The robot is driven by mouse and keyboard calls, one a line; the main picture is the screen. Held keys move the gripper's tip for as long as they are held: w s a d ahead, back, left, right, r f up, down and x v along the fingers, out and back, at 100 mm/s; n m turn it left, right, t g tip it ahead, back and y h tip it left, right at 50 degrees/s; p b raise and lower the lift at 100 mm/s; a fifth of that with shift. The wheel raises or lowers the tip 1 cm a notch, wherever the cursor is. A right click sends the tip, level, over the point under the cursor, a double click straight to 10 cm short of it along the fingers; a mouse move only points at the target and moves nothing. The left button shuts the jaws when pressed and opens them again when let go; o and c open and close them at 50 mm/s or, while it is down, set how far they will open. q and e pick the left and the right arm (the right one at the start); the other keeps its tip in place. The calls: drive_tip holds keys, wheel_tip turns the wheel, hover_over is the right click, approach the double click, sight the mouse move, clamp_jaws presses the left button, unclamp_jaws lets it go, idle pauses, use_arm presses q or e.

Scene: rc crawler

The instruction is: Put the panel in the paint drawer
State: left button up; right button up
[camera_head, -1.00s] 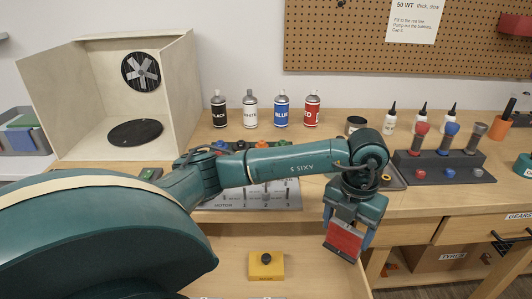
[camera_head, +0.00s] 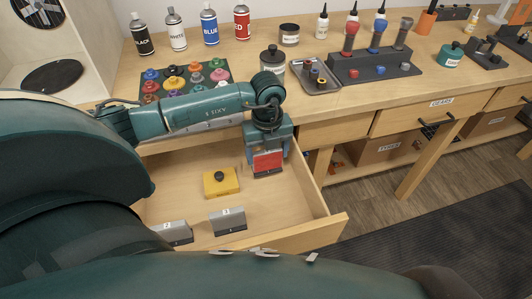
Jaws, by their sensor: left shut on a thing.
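The open drawer (camera_head: 322,222) extends from the workbench toward me. My left gripper (camera_head: 268,158) is shut on a red panel (camera_head: 268,162). It holds the panel upright within the drawer's outline, near its right wall at the back. I cannot tell whether the panel touches the drawer floor. A yellow block with a black knob (camera_head: 221,182) lies in the drawer, left of the gripper. Two grey numbered blocks (camera_head: 227,221) stand nearer the front. My right gripper is not in view.
Spray cans (camera_head: 209,26) line the back of the bench. A tray of coloured knobs (camera_head: 187,80) sits behind my left arm. A dark rack with tools (camera_head: 375,68) stands to the right. The drawer's right front floor is clear.

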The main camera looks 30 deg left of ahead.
use_arm(q)
drive_tip(key=shift+f, duration=0.95)
drive_tip(key=shift+f, duration=0.1)
drive_tip(key=o, duration=1.3)
wheel_tip(320, 180, up, 12)
drive_tip(key=shift+r, duration=0.15)
